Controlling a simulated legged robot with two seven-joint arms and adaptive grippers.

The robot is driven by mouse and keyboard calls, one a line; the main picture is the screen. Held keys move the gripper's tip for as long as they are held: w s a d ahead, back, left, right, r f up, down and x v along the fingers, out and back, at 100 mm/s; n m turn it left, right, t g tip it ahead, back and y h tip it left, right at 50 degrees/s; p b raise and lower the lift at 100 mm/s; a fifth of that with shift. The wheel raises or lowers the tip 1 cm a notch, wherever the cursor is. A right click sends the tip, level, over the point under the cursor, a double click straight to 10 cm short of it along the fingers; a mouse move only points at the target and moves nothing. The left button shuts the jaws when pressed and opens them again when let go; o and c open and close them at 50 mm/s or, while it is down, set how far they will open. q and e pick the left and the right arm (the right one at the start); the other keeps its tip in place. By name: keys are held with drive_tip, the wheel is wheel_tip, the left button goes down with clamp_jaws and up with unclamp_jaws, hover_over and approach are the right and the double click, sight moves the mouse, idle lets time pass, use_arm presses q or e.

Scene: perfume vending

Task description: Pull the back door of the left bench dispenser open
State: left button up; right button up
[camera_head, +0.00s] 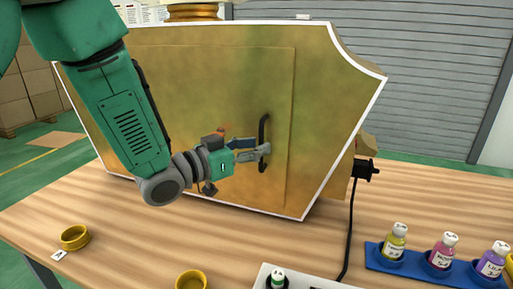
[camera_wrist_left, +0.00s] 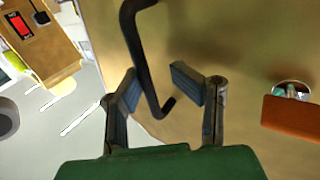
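The gold dispenser (camera_head: 335,75) with white edging stands on the wooden bench. Its back door (camera_head: 210,90) is a flat gold panel, lying flush in the back face as far as I can tell. A black bar handle (camera_head: 263,128) stands upright near the door's right edge. My left gripper (camera_head: 266,153) is at the handle's lower part. My right gripper is out of view.
A blue rack (camera_head: 400,265) with small perfume bottles and a white tray (camera_head: 310,277) stand at the front right. A black cable (camera_head: 351,220) hangs at the dispenser's right side. Bare bench (camera_head: 130,225) lies below the arm.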

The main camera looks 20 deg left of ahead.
use_arm(q)
drive_tip(key=shift+s+d+r, duration=0.1)
drive_tip(key=shift+d+r, duration=0.15)
drive_tip(key=shift+d, duration=1.05)
clamp_jaws()
drive_tip(key=shift+c, duration=1.2)
unclamp_jaws()
drive_tip(key=shift+a, duration=0.35)
drive_tip(key=shift+o, duration=1.2)
drive_tip(key=shift+a, duration=0.3)
drive_tip(key=shift+a+f, duration=0.1)
drive_tip(key=shift+a, duration=0.25)
drive_tip(key=shift+s+d, duration=0.1)
drive_tip(key=shift+d, duration=0.05)
drive_tip(key=v, duration=1.1)
drive_tip(key=shift+s, duration=0.25)
